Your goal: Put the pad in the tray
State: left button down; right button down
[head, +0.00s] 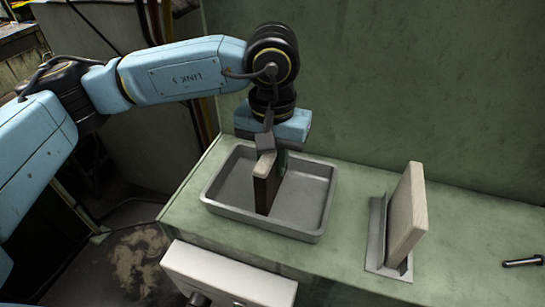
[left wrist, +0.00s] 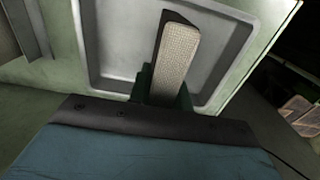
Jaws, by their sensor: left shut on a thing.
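The pad (head: 264,187) is a narrow slab with a pale edge and a dark face, held upright on its edge. The metal tray (head: 318,203) is shallow and grey, on the green bench top. My left gripper (head: 269,158) points down over the tray and is shut on the pad. The pad is within the tray's outline; I cannot tell whether its lower edge touches the floor. In the left wrist view the pad (left wrist: 183,55) shows a pale textured edge, with the tray (left wrist: 95,50) behind it. My right gripper is not in view.
A pale upright board (head: 406,214) stands in a metal bracket (head: 376,240) right of the tray. A bolt (head: 522,262) lies at the far right. A green wall (head: 380,80) rises behind the bench. A white box (head: 225,275) is at the front edge.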

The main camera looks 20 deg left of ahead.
pick_arm(q)
jog(key=shift+f, duration=0.15)
jog(key=c, duration=1.4)
grip_release()
jog(key=shift+o, duration=0.5)
jog(key=shift+r, duration=0.25)
notch_tip(320, 180, up, 12)
jog(key=shift+b, duration=0.9)
